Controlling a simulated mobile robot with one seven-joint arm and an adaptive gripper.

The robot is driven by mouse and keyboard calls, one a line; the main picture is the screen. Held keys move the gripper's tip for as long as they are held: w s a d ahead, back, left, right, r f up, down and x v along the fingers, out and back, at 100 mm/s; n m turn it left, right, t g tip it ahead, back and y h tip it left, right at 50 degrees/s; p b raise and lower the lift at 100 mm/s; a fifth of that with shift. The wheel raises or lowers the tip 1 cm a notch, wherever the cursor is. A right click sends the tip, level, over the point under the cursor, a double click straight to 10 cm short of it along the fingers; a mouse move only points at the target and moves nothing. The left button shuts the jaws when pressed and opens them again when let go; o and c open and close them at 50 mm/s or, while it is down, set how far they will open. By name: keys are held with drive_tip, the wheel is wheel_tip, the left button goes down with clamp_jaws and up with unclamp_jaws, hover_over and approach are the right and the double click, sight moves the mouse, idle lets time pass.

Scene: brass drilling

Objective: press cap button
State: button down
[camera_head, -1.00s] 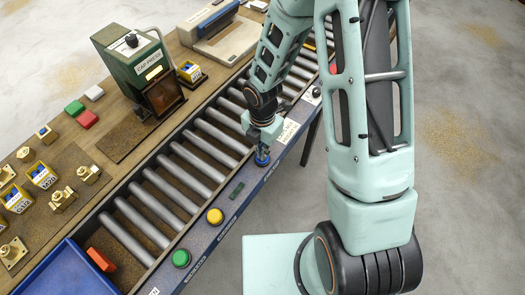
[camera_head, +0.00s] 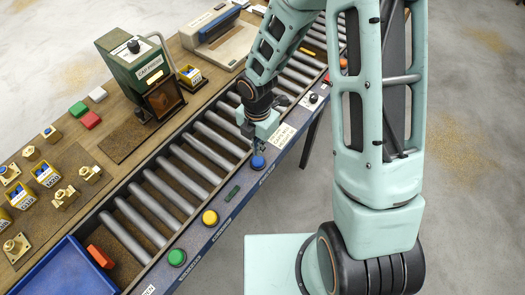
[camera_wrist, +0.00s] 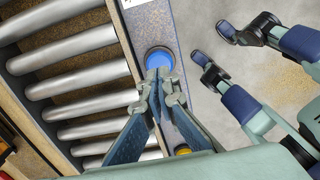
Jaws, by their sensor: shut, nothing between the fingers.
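The blue button (camera_head: 258,162) sits on the blue front rail of the roller conveyor, beside a white label. My gripper (camera_head: 250,143) is shut and empty, just above and behind the button in the head view. In the wrist view the blue button (camera_wrist: 160,58) shows as a round cap in a dark ring, just beyond my closed fingertips (camera_wrist: 158,75). The fingertips overlap its near edge in that picture. I cannot tell whether they touch it. The green cap press (camera_head: 140,70) stands on the wooden bench behind the conveyor.
A yellow button (camera_head: 210,218) and a green button (camera_head: 177,257) are farther along the rail. Brass fittings and small bins stand on the bench. The near rollers are empty.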

sight(258, 160)
wheel_tip(258, 160, up, 8)
drive_tip(key=shift+r+p, duration=0.25)
drive_tip(key=shift+p, duration=0.05)
drive_tip(key=shift+w+a, duration=0.1)
idle(0.6)
